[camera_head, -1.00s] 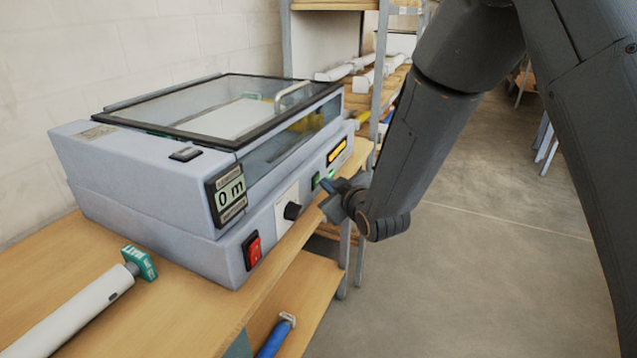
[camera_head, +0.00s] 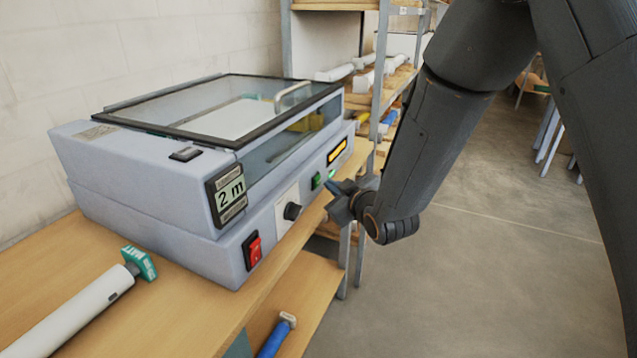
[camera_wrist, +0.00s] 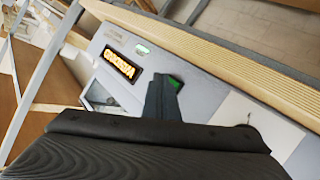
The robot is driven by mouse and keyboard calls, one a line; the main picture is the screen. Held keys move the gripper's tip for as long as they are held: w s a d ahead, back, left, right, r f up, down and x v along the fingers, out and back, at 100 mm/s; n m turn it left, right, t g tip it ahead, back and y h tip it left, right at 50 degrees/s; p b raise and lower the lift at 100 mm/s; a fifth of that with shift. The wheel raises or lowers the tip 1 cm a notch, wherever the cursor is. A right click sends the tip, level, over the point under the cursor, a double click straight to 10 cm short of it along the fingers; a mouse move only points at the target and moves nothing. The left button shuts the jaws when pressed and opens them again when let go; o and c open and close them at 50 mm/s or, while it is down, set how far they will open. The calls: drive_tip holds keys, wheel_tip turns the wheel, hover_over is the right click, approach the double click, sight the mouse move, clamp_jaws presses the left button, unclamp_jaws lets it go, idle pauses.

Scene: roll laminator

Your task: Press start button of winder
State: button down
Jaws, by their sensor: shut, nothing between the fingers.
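The winder (camera_head: 130,190) is a light blue-grey machine on the bench, with its glass lid down. Its front panel has a green button (camera_head: 316,181), a smaller lit green spot (camera_head: 331,173), a black knob (camera_head: 292,211) and a red switch (camera_head: 254,251). The side display (camera_head: 230,193) reads 2 m. My gripper (camera_head: 333,187) is shut and empty, just in front of the panel beside the green button; a small gap seems to show. In the wrist view, my fingertips (camera_wrist: 160,92) partly cover a green button (camera_wrist: 175,83). The lit green spot (camera_wrist: 142,50) is also there.
An orange-lit display (camera_head: 337,151) is farther along the panel. A white roll with a teal end cap (camera_head: 139,263) lies on the wooden bench (camera_head: 185,315). Shelves with rolls (camera_head: 370,80) stand behind.

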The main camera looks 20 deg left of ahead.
drive_tip(key=shift+d, duration=0.1)
drive_tip(key=shift+s+d, duration=0.2)
drive_tip(key=shift+d, duration=2.2)
drive_tip(key=s+d+f+m+g+h, duration=0.2)
drive_tip(key=d+m+h, duration=0.2)
drive_tip(key=d, duration=0.7)
drive_tip(key=s+d+f+m+g+h, duration=0.1)
drive_tip(key=s+d+m+h, duration=0.15)
drive_tip(key=d, duration=0.85)
drive_tip(key=s+d+m+g+h, duration=0.1)
drive_tip(key=s+d+m+g, duration=0.2)
drive_tip(key=s+d, duration=0.4)
drive_tip(key=s+d+m+g+h, duration=0.2)
drive_tip(key=s+d+m+g, duration=0.2)
drive_tip(key=s+d, duration=0.3)
drive_tip(key=s, duration=0.5)
